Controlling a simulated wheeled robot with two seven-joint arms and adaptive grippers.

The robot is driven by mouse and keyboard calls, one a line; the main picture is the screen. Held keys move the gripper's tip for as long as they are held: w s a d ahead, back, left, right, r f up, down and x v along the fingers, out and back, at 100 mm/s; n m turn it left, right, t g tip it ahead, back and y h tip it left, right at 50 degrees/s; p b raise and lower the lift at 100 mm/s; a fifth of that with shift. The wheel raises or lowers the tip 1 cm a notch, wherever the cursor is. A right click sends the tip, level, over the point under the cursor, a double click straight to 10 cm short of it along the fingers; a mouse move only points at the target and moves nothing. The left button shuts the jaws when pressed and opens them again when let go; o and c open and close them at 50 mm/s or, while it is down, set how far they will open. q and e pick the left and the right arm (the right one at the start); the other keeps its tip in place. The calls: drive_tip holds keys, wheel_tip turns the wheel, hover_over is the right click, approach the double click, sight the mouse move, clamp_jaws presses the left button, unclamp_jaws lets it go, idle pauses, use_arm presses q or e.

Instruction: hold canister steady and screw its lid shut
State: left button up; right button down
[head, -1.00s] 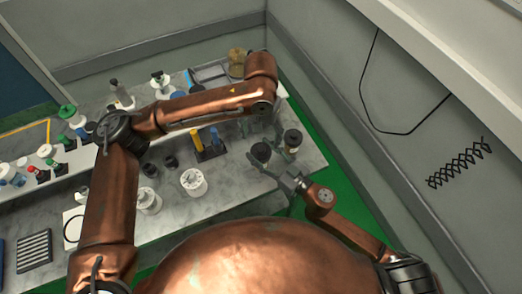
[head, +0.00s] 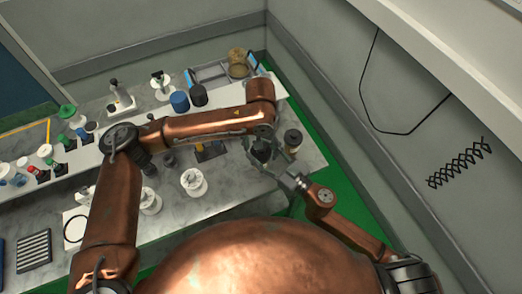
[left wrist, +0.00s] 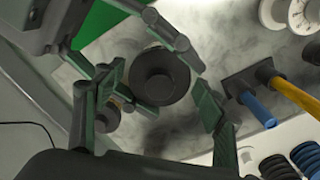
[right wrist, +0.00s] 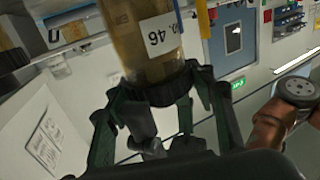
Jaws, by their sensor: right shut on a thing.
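The canister (head: 261,154) with a dark round top is at the right end of the bench in the head view. My right gripper (head: 276,168) is shut on it from the front. In the right wrist view a brown canister body with a white label (right wrist: 160,35) rises above a dark band, between the right fingers (right wrist: 168,97). In the left wrist view the dark round lid (left wrist: 158,75) lies between the spread fingers of my left gripper (left wrist: 158,102). The left gripper is open over it; its wrist partly hides this in the head view. Contact cannot be told.
A second dark-topped jar (head: 293,139) stands close beside the canister. White round containers (head: 194,181) stand on the bench to the left. A dark holder with yellow and blue tools (left wrist: 262,90) is near the left gripper. A grey tray (head: 208,74) is behind.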

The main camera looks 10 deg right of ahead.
use_arm(q)
drive_tip(key=c, duration=1)
drive_tip(key=m, duration=0.4)
drive_tip(key=shift+c, duration=0.4)
drive_tip(key=shift+a, duration=0.1)
drive_tip(key=o, duration=1.3)
drive_tip(key=shift+r, duration=0.1)
drive_tip(key=shift+r, duration=2.2)
